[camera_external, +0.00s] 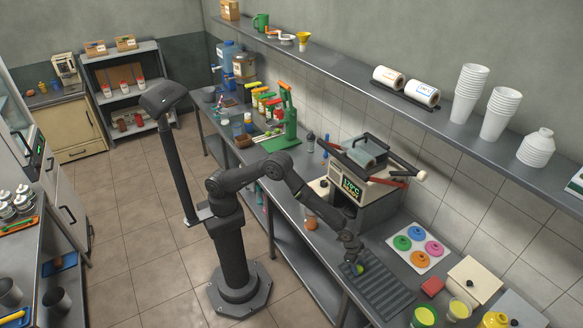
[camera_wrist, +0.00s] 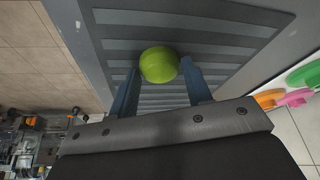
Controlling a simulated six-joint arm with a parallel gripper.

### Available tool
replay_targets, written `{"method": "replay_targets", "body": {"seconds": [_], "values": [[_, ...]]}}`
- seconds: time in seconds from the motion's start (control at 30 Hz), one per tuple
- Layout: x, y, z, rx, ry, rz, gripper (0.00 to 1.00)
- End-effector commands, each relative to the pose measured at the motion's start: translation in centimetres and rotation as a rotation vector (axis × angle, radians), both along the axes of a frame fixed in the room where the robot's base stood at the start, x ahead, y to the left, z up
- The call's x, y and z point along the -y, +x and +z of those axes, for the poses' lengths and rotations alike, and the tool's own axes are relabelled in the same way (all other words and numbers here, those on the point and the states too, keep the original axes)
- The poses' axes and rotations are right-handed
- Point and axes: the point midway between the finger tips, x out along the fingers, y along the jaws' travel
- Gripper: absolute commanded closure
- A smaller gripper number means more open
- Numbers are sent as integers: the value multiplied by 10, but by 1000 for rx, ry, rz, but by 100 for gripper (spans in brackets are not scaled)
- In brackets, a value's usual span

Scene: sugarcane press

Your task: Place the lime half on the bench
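The lime half (camera_wrist: 159,64) is a rounded green piece between my fingertips in the wrist view. In the external view it is a small green spot (camera_external: 361,267) below my gripper, over the dark ridged mat. My gripper (camera_external: 356,262) points down there. In the wrist view the two fingers of my gripper (camera_wrist: 159,68) meet the lime half's left and right sides, so it looks shut on it. I cannot tell whether the lime half touches the mat. The bench (camera_external: 318,232) is the long grey counter along the tiled wall.
The ridged mat (camera_external: 392,300) lies on the bench. A white board with coloured discs (camera_external: 418,247) is behind it, and the press machine (camera_external: 368,185) stands to the left. Yellow-topped tubs (camera_external: 459,309) and a cream box (camera_external: 476,275) crowd the right. A shelf (camera_external: 440,125) runs above.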

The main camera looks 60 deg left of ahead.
Motion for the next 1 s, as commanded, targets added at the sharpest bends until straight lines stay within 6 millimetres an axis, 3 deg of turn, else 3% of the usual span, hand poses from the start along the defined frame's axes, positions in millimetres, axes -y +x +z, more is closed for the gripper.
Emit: {"method": "replay_targets", "body": {"seconds": [0.03,0.1,0.27,0.57,0.8,1.0], "values": [[0,0,0,0,0,0,65],[0,0,0,0,0,0,79],[0,0,0,0,0,0,85],[0,0,6,1,-2,0,85],[0,1,41,2,-2,-1,85],[1,-45,68,1,0,-4,85]]}}
